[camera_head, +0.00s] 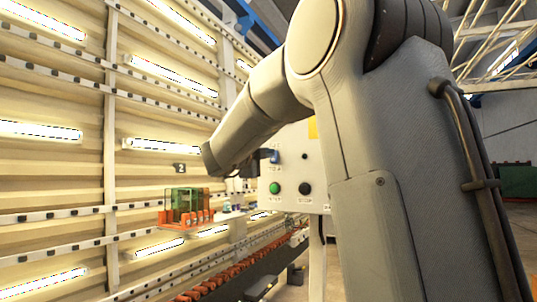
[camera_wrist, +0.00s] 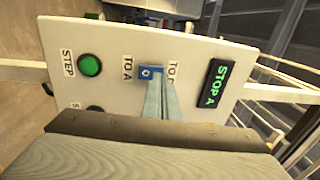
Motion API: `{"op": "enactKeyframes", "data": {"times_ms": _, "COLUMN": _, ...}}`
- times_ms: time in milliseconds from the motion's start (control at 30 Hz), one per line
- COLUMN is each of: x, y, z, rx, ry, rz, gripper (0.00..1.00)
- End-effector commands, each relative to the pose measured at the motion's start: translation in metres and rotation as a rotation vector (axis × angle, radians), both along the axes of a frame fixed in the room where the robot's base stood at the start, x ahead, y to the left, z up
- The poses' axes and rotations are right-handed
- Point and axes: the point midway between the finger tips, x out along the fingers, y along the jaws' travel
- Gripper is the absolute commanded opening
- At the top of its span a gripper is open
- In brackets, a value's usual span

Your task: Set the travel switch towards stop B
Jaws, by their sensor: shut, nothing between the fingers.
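The white control panel (camera_wrist: 190,55) fills the middle of the wrist view, turned on its side. The blue travel switch (camera_wrist: 147,72) sits on it between the label "TO A" and a second "TO" label partly hidden by my fingers. My gripper (camera_wrist: 157,84) is shut and empty, its fingertips at the switch's edge; I cannot tell whether they touch it. Which way the switch is set is unclear. A display (camera_wrist: 215,83) reads "STOP A" in green. In the head view the panel (camera_head: 293,150) is partly behind my arm, and the gripper tips are hard to make out.
A green STEP button (camera_wrist: 89,66) and a black button (camera_wrist: 95,108) share the panel; the black one is partly cut off by my gripper's body. In the head view, a green machine part (camera_head: 185,203) sits on an orange rack (camera_head: 185,219) left of the panel.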

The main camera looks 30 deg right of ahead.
Motion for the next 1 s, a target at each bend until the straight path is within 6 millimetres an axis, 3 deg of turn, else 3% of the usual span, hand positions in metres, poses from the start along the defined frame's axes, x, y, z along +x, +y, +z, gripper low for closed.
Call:
{"op": "enactKeyframes", "data": {"times_ms": 500, "x": -0.056, "y": 0.083, "z": 0.018, "rx": 0.001, "ry": -0.003, "rz": 0.001, "gripper": 0.00}}
{"op": "enactKeyframes", "data": {"times_ms": 700, "x": -0.066, "y": 0.096, "z": 0.022, "rx": 0.000, "ry": -0.003, "rz": -0.002, "gripper": 0.00}}
{"op": "enactKeyframes", "data": {"times_ms": 1000, "x": -0.068, "y": 0.098, "z": 0.023, "rx": 0.000, "ry": -0.002, "rz": -0.003, "gripper": 0.00}}
